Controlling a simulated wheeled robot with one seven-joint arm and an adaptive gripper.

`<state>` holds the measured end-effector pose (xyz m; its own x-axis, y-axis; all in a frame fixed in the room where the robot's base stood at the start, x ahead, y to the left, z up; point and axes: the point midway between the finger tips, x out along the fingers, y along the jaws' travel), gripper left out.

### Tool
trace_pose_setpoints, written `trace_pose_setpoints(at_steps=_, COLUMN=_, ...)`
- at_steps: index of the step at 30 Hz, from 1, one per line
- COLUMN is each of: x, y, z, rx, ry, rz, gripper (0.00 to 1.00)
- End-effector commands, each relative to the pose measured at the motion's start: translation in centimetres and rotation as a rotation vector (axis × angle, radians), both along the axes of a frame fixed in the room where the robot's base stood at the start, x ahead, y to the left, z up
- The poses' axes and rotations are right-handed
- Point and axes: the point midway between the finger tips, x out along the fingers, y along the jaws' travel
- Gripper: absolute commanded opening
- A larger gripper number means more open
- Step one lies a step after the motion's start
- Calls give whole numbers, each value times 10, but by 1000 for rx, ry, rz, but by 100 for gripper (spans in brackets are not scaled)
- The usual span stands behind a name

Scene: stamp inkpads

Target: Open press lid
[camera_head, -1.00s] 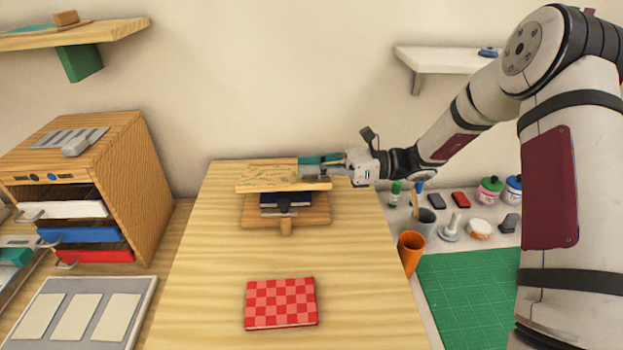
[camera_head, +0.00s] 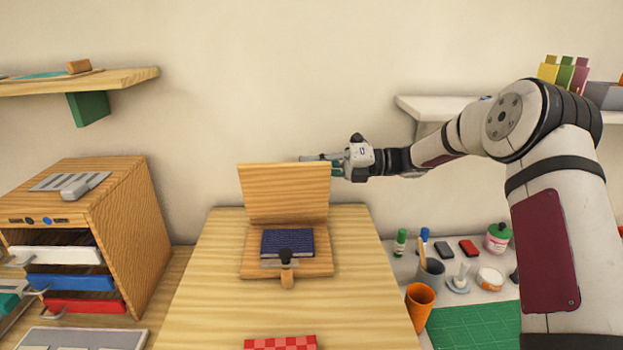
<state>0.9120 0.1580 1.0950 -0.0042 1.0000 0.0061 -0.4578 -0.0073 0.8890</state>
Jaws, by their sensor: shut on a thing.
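The wooden press stands toward the back of the table. Its lid (camera_head: 284,193) is raised and stands nearly upright at the back of the press base (camera_head: 318,265). A dark blue book (camera_head: 287,242) lies on the base, with a dark knob and wooden handle (camera_head: 287,273) at the front. My gripper (camera_head: 318,163) is at the lid's upper right edge, shut on the lid. The fingertips are partly hidden behind the lid.
A red checkered book (camera_head: 280,343) lies at the table's near edge. A wooden drawer cabinet (camera_head: 140,230) stands at left. An orange cup (camera_head: 419,300), a grey cup and stamp supplies stand at right. The table (camera_head: 215,290) around the press is clear.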

Motion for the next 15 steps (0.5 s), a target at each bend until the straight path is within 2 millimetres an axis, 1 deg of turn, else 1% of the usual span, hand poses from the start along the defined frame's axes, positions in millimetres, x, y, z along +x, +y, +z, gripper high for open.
trace_pose_setpoints(at_steps=1, x=8, y=-2, z=-4, rx=-5, ry=37, rz=-4, gripper=0)
trace_pose_setpoints(at_steps=7, x=22, y=-2, z=-4, rx=-6, ry=172, rz=-4, gripper=0)
trace_pose_setpoints(at_steps=15, x=33, y=-2, z=-7, rx=-7, ry=177, rz=-4, gripper=0)
